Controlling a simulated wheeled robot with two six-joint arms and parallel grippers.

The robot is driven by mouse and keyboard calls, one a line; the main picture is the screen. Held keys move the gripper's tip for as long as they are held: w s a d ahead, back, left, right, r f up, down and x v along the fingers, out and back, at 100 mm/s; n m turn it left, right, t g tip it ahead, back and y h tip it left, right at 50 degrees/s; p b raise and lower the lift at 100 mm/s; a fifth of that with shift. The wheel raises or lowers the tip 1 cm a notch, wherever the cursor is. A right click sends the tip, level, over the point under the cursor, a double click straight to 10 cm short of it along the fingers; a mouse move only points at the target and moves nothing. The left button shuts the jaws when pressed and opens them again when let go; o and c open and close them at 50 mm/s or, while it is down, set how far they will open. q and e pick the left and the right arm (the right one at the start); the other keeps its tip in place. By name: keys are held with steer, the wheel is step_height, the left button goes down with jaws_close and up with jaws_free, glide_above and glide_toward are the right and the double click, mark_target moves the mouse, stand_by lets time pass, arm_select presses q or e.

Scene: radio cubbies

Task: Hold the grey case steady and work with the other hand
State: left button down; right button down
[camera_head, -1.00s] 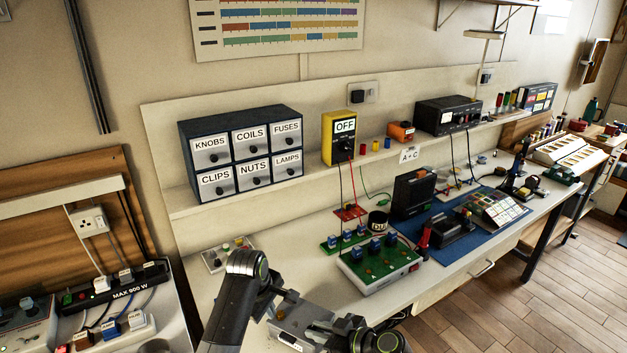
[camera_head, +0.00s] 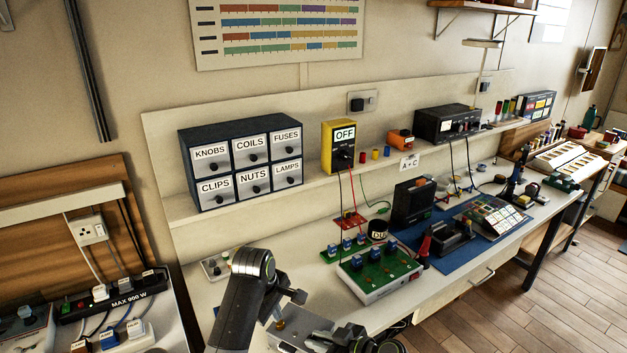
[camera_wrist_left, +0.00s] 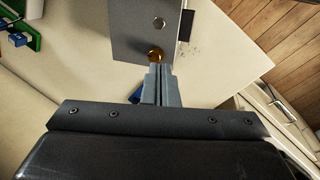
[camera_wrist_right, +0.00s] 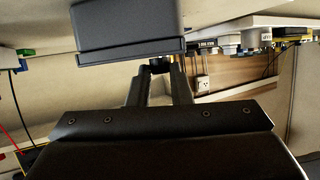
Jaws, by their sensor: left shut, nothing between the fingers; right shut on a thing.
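The grey case (camera_head: 290,341) is at the bottom of the head view, partly hidden by my arms. In the left wrist view its flat grey face (camera_wrist_left: 138,30) carries a round metal stud and an amber knob (camera_wrist_left: 155,54). My left gripper (camera_wrist_left: 160,72) is shut and empty, its tips close to the amber knob; I cannot tell if they touch. In the right wrist view the case (camera_wrist_right: 125,25) is just beyond my right gripper (camera_wrist_right: 161,68), which is shut on a small dark part at the case's lower edge. My right fingertips are hidden in the head view.
A bench (camera_head: 205,293) runs along the wall. A green circuit board (camera_head: 385,270), a blue mat (camera_head: 470,245) and a yellow box marked OFF (camera_head: 339,148) are to the right. Labelled drawers (camera_head: 241,162) stand on the shelf. A MAX 900 W power strip (camera_head: 125,296) is at left.

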mark_target(279, 328)
arm_select(q)
steer(key=shift+s+a+x, duration=0.1)
steer(key=shift+s+x, duration=0.1)
steer(key=shift+x, duration=0.75)
steer(key=shift+s+a+x, duration=0.15)
steer(key=shift+s+x, duration=0.05)
steer(key=shift+x, duration=0.8)
steer(key=shift+s+a+x, duration=0.1)
steer(key=shift+s+x, duration=0.1)
steer(key=shift+x, duration=0.75)
steer(key=shift+f, duration=0.2)
steer(key=shift+w, duration=0.7)
steer(key=shift+w+a, duration=0.25)
steer(key=shift+a, duration=0.2)
steer(key=shift+s+a, duration=0.1)
steer(key=shift+s+a, duration=0.15)
steer(key=shift+s, duration=0.05)
steer(key=shift+r, duration=0.15)
steer(key=shift+w+d+v, duration=0.1)
steer(key=shift+w+v, duration=0.1)
steer(key=shift+v, duration=0.75)
steer(key=shift+w+d+v, duration=0.15)
steer(key=shift+w+v, duration=0.05)
steer(key=shift+v, duration=0.75)
steer(key=shift+w+d+v, duration=0.1)
steer(key=shift+w+v, duration=0.1)
steer(key=shift+v, duration=0.75)
steer(key=shift+r, duration=0.15)
